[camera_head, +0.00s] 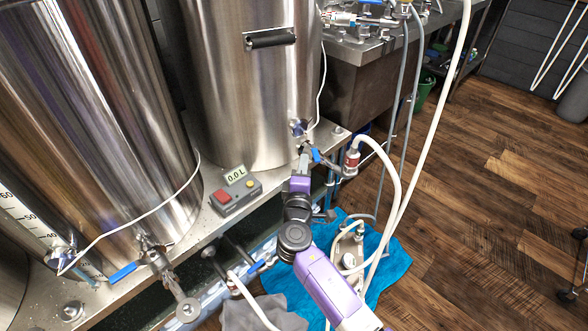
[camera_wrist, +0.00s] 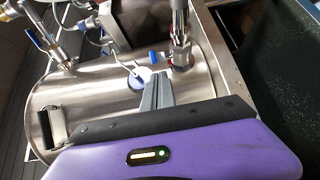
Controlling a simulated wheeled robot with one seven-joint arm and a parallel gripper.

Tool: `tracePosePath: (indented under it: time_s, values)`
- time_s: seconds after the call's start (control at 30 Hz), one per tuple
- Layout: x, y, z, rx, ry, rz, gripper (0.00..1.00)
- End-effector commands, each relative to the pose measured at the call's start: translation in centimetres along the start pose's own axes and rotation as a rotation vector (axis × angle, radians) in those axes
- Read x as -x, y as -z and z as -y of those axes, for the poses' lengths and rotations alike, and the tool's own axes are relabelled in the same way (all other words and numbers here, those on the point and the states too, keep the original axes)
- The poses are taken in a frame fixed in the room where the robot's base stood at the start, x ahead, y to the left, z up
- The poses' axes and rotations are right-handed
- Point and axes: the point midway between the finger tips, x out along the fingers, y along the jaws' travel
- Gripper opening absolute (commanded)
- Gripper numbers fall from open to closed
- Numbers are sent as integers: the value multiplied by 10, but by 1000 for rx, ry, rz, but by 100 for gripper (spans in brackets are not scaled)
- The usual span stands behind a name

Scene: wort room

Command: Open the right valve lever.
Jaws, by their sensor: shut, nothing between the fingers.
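The right valve (camera_head: 303,143) sticks out from the foot of the right steel tank. Its blue lever (camera_head: 316,155) lies just right of my gripper's tip and points down and to the right. My gripper (camera_head: 304,150) is shut and empty, with its fingers up close to the valve. In the wrist view my gripper's fingers (camera_wrist: 160,78) are together, and a small blue lever (camera_wrist: 153,57) shows just beyond their tips. I cannot tell whether the fingers touch the lever. The left valve has a blue lever (camera_head: 123,272) at the left tank's foot.
A white hose with a red fitting (camera_head: 352,158) hangs right of the valve. A control box (camera_head: 236,196) reading 0.0 L sits on the steel ledge. A blue towel (camera_head: 392,265) lies on the wooden floor, with a pump and hoses on it. The floor at right is mostly clear.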

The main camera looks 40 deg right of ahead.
Motion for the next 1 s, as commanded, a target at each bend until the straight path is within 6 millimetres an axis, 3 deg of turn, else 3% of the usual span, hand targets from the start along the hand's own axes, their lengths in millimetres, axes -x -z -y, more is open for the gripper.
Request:
tracePosePath:
  time_s: [0.13, 1.0]
  values:
    - [-2, -8, 0, 0, 0, 1, 0]
    - [-2, -17, 0, 1, 0, -73, 0]
